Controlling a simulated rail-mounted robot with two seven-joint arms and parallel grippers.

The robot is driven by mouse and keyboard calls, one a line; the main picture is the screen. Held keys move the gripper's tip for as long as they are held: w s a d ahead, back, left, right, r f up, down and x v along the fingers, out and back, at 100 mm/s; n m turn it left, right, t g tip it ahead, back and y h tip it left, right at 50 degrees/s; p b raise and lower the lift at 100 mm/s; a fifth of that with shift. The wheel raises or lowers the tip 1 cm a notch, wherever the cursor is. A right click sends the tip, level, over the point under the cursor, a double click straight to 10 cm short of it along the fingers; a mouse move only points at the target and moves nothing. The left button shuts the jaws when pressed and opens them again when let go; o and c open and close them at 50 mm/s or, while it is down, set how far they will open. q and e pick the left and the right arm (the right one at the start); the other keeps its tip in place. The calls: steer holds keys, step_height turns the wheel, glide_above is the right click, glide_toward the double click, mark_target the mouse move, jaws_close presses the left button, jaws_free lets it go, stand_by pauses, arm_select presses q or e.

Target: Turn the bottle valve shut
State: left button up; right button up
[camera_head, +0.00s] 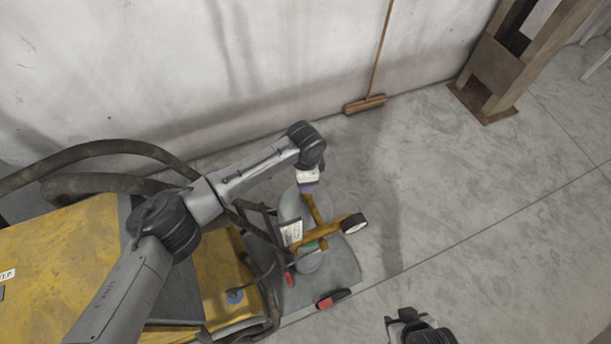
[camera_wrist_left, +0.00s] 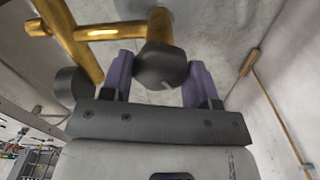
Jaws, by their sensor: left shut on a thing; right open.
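The grey bottle (camera_head: 291,206) stands beside the yellow machine, with brass valve pipework (camera_head: 328,231) above it and a round gauge (camera_head: 353,223) at the pipework's right end. My left gripper (camera_head: 308,187) reaches the far end of the pipework. In the left wrist view, its purple fingers (camera_wrist_left: 160,82) are shut on the dark valve knob (camera_wrist_left: 160,66) at the end of a brass stem. The knob is hidden behind the gripper in the head view. My right gripper (camera_head: 404,318) is open and empty at the bottom edge, apart from the bottle and partly cut off.
The yellow machine (camera_head: 60,245) with thick black hoses (camera_head: 110,148) fills the left. A red-and-black part (camera_head: 333,298) sits at the grey base plate's (camera_head: 340,262) front. A broom (camera_head: 366,103) leans on the wall.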

arm_select(q)
steer(key=shift+c, duration=1)
